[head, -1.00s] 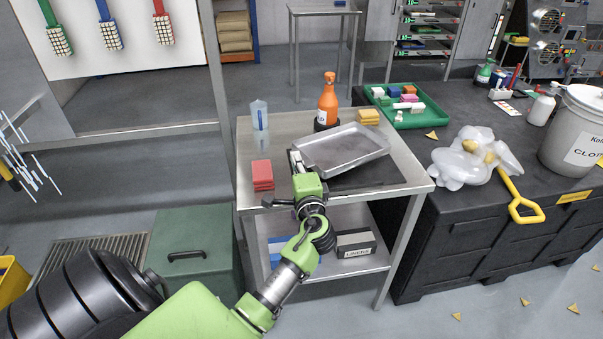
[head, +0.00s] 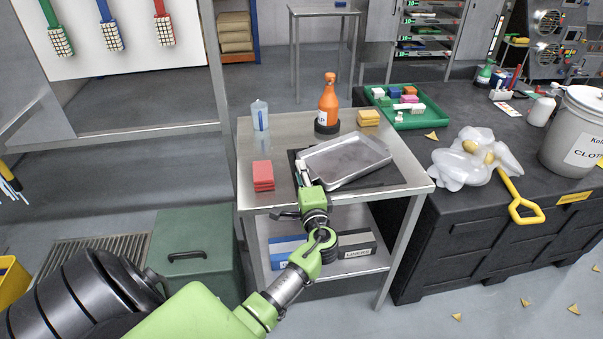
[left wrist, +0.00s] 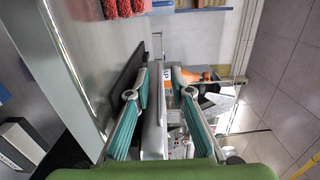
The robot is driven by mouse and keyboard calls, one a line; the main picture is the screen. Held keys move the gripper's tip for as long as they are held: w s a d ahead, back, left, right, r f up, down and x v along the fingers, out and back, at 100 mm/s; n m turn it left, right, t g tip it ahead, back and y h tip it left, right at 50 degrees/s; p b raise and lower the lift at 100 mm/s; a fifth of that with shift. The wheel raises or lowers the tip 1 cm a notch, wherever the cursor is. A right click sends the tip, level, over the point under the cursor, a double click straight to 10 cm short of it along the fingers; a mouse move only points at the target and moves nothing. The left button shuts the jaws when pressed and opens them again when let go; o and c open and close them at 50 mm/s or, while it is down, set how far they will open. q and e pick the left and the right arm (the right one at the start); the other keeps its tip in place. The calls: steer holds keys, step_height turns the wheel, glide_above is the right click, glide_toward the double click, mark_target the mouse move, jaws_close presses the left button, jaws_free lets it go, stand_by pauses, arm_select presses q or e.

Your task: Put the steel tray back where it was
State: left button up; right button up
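The steel tray (head: 348,162) is a shallow grey rectangular tray over a black mat (head: 391,182) on the steel table. Whether it rests fully on the mat is hard to tell. My left gripper (head: 302,172) is at the tray's front-left edge. In the left wrist view, the green-padded fingers (left wrist: 159,72) are on either side of the tray's edge (left wrist: 154,125) and look shut on it at their tips, though contact there is hard to make out. The mat (left wrist: 125,85) lies beside the tray in that view. My right gripper is not in view.
Red cloths (head: 263,176), a clear beaker (head: 259,115), an orange bottle (head: 328,105) and yellow sponges (head: 368,117) stand around the tray on the steel table (head: 277,132). A black bench (head: 435,205) with a green tray (head: 430,121) adjoins on the right.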

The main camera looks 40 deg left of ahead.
arm_select(q)
steer(key=b+v, duration=0.2)
steer(key=v, duration=1)
steer(key=shift+b, duration=0.35)
steer(key=s+d+f+m+g+h, duration=0.1)
steer(key=d+f+h, duration=0.2)
steer(key=f, duration=0.8)
steer(key=d+f+m+h, duration=0.1)
steer(key=d+f+h, duration=0.2)
steer(key=f, duration=0.9)
steer(key=s+d+f+g+h, duration=0.2)
steer(key=s+f, duration=0.2)
steer(key=f, duration=0.3)
steer(key=s+d+f+g+h, duration=0.15)
steer(key=s+f, duration=0.25)
steer(key=f, duration=0.4)
steer(key=s+d+f+n+g+h, duration=0.1)
steer(key=s+f+n+g, duration=0.1)
steer(key=s+f, duration=0.4)
steer(key=s+d+f+n+g+h, duration=0.1)
steer(key=s+f, duration=0.6)
steer(key=s, duration=1)
steer(key=s+d+f+n+g+h, duration=0.2)
steer(key=s+f+n, duration=0.2)
steer(key=s, duration=0.7)
step_height(320, 180, down, 3)
steer(key=shift+s+r+g, duration=0.25)
steer(key=shift+g, duration=0.1)
